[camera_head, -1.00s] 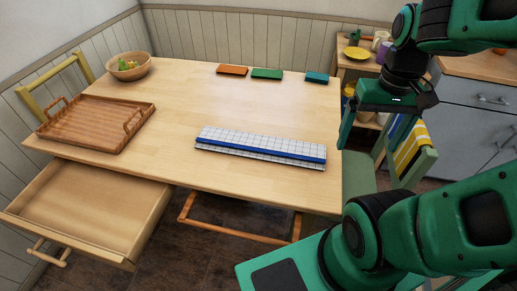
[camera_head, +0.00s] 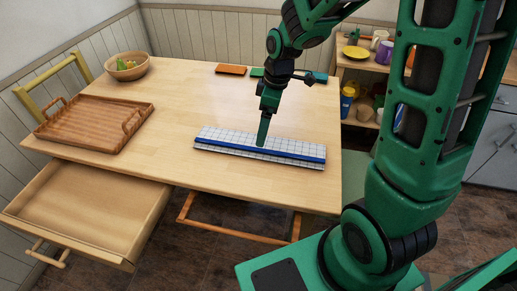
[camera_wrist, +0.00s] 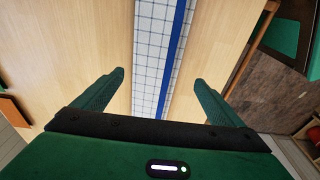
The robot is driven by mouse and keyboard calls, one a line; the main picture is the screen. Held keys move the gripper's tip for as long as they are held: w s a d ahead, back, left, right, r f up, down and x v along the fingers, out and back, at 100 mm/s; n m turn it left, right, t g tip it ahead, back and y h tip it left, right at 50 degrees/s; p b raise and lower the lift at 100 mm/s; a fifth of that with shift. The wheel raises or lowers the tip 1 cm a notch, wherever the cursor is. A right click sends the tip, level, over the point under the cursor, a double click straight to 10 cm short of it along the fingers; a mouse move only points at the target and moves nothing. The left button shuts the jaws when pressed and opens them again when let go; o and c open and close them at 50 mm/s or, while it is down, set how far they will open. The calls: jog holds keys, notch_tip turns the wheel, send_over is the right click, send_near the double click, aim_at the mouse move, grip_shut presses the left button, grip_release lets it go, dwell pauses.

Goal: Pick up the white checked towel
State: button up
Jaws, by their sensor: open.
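The white checked towel (camera_head: 223,136) lies folded in a long flat strip on the wooden table, with a blue stripe along it. My gripper (camera_head: 263,142) points down over the middle of the towel, at or just above it; the head view does not show whether it touches. In the wrist view the towel (camera_wrist: 150,60) runs lengthwise between the two fingers of my gripper (camera_wrist: 158,78). The fingers are wide apart, one on each side of the towel, and hold nothing.
The table (camera_head: 190,95) is clear around the towel. A wooden tray (camera_head: 85,130) and a bowl (camera_head: 127,75) stand at the left. Folded orange (camera_head: 231,70) and teal (camera_head: 318,77) cloths lie at the back edge. An open drawer (camera_head: 90,210) juts out at front left.

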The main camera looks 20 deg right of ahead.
jog(key=f, duration=0.4)
jog(key=shift+w+a+f, duration=0.15)
jog(key=shift+w+a, duration=0.05)
jog(key=shift+a, duration=0.05)
jog(key=shift+w+a+f, duration=0.1)
jog(key=shift+w+f, duration=0.05)
jog(key=shift+f, duration=0.65)
jog(key=shift+w+a+f, duration=0.1)
jog(key=shift+w+f, duration=0.1)
jog(key=shift+f, duration=0.6)
jog(key=shift+w+a+f, duration=0.1)
jog(key=shift+w+f, duration=0.05)
jog(key=shift+f, duration=0.65)
jog(key=shift+c, duration=0.6)
